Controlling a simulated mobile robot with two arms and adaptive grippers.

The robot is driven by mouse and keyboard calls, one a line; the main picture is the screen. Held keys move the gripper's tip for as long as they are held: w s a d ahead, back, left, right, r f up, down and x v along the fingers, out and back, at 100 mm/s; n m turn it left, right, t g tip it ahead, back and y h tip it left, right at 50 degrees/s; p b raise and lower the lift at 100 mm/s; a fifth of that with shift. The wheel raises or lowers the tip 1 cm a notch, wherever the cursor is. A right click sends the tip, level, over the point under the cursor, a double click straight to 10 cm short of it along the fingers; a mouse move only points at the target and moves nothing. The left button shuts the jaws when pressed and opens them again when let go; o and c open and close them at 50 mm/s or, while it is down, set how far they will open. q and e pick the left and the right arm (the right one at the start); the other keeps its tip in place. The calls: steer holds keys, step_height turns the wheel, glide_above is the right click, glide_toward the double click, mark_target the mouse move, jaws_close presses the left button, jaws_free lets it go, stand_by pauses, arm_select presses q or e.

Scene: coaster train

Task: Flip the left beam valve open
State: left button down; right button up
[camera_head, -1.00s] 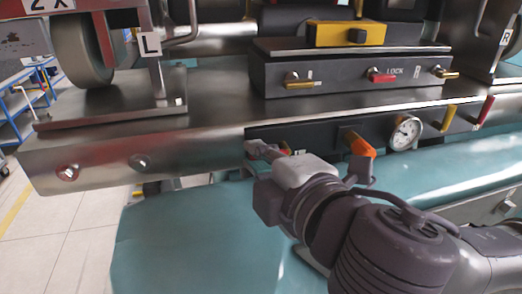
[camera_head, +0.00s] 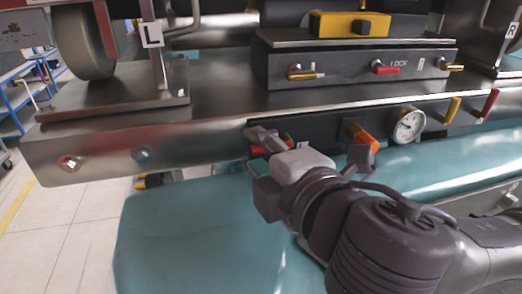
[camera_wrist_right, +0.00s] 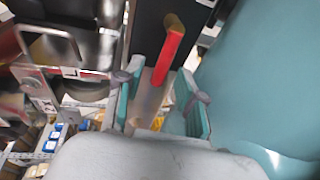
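The left beam valve has a red lever (camera_head: 288,142) at the left end of a dark panel on the steel beam's front. My right gripper (camera_head: 264,140) is at this valve and hides part of it; red shows on both sides of the fingers. In the right wrist view the red lever (camera_wrist_right: 167,58), with a brass-coloured pivot end, reaches between the two fingers of my right gripper (camera_wrist_right: 163,86). The fingers stand apart, with gaps visible beside the lever. Whether one finger touches it I cannot tell. My left gripper is not in view.
Yellow (camera_head: 452,110) and red (camera_head: 487,105) levers stand beyond. A LOCK box (camera_head: 350,70) with small levers stands above. A teal padded surface (camera_head: 200,235) lies below.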

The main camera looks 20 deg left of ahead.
step_height(320, 180, up, 10)
stand_by(0.6)
